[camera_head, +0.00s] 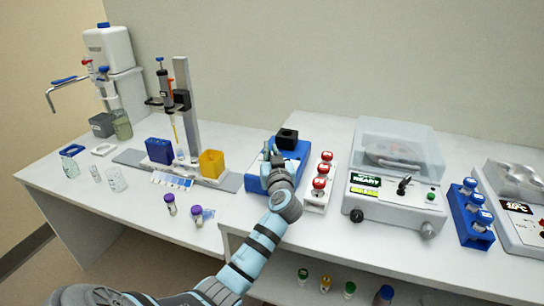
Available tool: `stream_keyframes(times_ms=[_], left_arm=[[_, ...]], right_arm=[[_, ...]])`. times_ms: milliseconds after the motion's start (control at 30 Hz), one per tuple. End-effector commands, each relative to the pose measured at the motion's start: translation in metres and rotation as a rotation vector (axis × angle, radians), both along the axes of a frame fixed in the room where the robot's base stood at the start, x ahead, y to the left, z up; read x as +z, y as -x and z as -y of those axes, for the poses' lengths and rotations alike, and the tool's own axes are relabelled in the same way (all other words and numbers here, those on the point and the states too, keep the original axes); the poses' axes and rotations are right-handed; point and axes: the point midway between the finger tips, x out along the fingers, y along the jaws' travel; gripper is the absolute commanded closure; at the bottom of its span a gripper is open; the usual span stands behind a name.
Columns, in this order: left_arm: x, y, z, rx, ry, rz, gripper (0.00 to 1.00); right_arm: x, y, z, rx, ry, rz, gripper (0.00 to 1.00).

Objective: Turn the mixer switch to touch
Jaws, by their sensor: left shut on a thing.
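The mixer (254,184) is a blue box with a black cup head (287,138) on top, in the middle of the bench. My left gripper (270,156) reaches over it from the front, with its fingertips at the mixer's top left part. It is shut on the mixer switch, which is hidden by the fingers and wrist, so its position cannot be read. My right gripper is not in view.
A white rack of red-capped vials (318,183) stands close to the mixer's right. Beyond it is a centrifuge (395,175) with a clear lid. Two purple-capped vials (197,214) stand at front left. A pipette stand (183,100) is further left.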

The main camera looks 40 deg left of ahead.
Motion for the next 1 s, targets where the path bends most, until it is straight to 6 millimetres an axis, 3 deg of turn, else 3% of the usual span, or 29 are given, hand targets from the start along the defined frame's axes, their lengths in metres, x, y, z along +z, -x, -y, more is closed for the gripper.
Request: stream_keyframes(times_ms=[33,100,200,567,1000], left_arm=[[-0.001,0.0,0.0,0.001,0.002,-0.003,1.0],[-0.001,0.0,0.0,0.0,0.002,-0.003,0.82],[-0.001,0.0,0.0,0.0,0.001,-0.002,0.7],[-0.001,0.005,0.007,-0.003,0.001,0.0,0.7],[-0.001,0.076,0.081,-0.002,0.004,-0.001,0.7]], right_arm=[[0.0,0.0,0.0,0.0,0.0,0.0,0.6],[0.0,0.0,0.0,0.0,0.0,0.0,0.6],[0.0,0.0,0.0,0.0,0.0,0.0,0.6],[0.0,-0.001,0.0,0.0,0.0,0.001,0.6],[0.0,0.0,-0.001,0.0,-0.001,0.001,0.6]])
